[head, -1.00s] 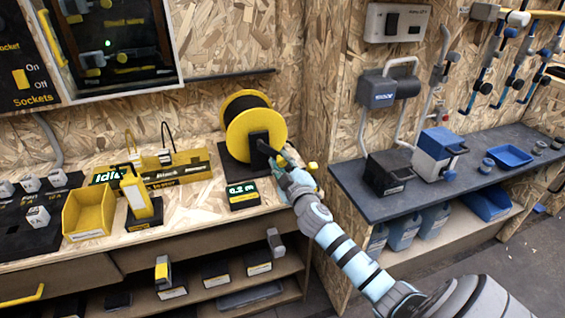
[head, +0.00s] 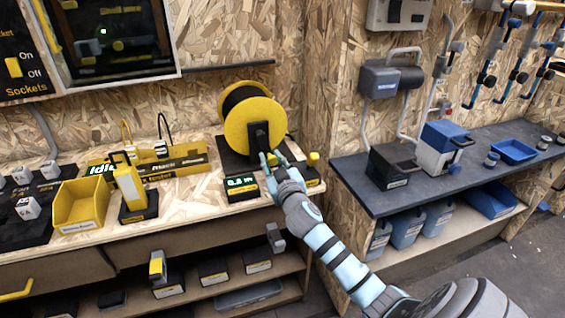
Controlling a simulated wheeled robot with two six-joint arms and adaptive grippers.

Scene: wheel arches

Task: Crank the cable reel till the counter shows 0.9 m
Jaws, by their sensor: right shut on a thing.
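The cable reel (head: 239,128) stands on the wooden bench, a yellow flanged drum on a black base. Its crank (head: 258,136) shows as a black part at the front of the drum. The counter (head: 242,184) sits at the front of the base with green digits. It reads 0.something m, and the last digit is too blurred to tell. My right gripper (head: 269,163) is at the low front of the reel, shut on the crank handle, which the fingers mostly hide. My left gripper is not in view.
A yellow bin (head: 80,207) and a yellow-and-black device (head: 130,188) stand to the left on the bench. A small yellow knob (head: 314,158) is close right of my gripper. The dark side bench (head: 385,205) holds a blue-and-white machine (head: 438,146).

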